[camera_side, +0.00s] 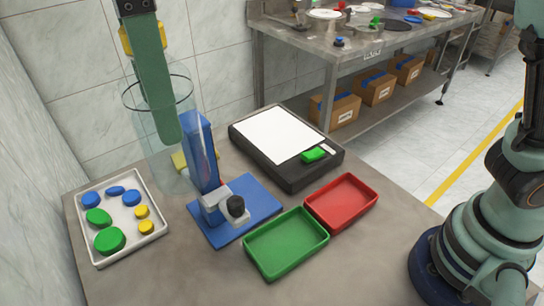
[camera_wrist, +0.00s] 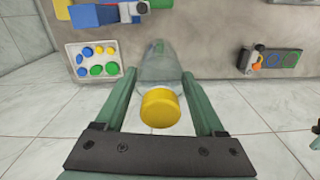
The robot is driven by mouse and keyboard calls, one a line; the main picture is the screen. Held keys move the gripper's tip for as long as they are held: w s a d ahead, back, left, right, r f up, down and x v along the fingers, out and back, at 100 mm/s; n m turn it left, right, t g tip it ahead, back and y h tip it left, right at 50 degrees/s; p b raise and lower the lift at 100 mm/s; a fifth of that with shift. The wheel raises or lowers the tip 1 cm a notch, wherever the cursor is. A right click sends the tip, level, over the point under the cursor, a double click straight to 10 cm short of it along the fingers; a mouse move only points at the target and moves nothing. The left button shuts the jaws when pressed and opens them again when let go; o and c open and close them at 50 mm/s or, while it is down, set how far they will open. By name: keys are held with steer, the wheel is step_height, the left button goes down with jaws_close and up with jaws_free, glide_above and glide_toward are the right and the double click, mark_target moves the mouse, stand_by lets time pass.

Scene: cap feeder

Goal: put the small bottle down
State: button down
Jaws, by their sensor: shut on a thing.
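The small bottle (camera_wrist: 156,64) is see-through with a yellow cap (camera_wrist: 160,108). In the wrist view it lies between the two green fingers of my gripper (camera_wrist: 159,78), which is shut on it, with the cap towards the camera. In the side view the bottle (camera_side: 135,96) is upright at the left, behind one green finger, and its cap (camera_side: 127,39) shows at the top. Its lower part overlaps the blue stand in the picture. I cannot tell whether its base touches the table.
The blue stand (camera_side: 262,205) with an upright post and black knob is close by. A white tray (camera_side: 123,255) holds several blue, green and yellow caps. A green tray (camera_side: 287,270), a red tray (camera_side: 340,226) and a black board with white top (camera_side: 280,133) stand to the right.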

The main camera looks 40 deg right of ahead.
step_height(320, 180, up, 2)
steer(key=shift+r, duration=0.25)
steer(key=w+d, duration=1.4)
steer(key=d, duration=0.1)
step_height(320, 180, down, 31)
steer(key=shift+a, duration=0.15)
jaws_free()
